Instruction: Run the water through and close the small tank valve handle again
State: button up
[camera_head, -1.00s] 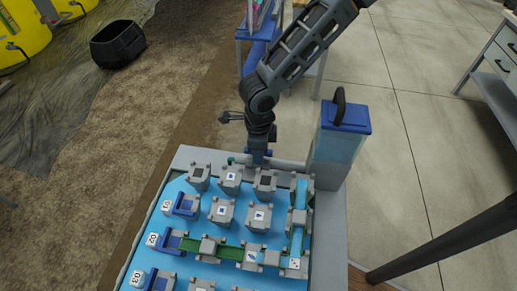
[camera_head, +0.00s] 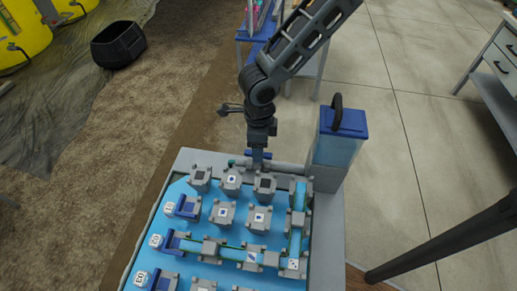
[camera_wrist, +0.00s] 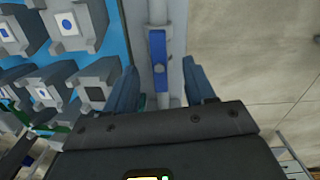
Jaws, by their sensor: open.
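The small tank valve handle (camera_wrist: 158,48) is a blue bar with a round bolt, lying lengthwise along the grey pipe (camera_wrist: 166,100) in the wrist view. My gripper (camera_wrist: 160,66) is open, with one blue finger on each side of the handle and gaps between. In the head view my gripper (camera_head: 258,156) is over the pipe at the board's back edge and hides most of the handle. The clear tank (camera_head: 335,150) with a blue lid stands right of it. Blue water fills the channel (camera_head: 229,252) down from the tank and along the row marked 02.
The board (camera_head: 327,240) carries several grey blocks with printed tiles and blue gates on the left. Grey blocks (camera_wrist: 75,25) stand close left of my gripper in the wrist view. A black basket (camera_head: 118,45) lies on the ground at the back left.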

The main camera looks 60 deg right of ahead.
jog(key=shift+r, duration=3.05)
dwell(2.4)
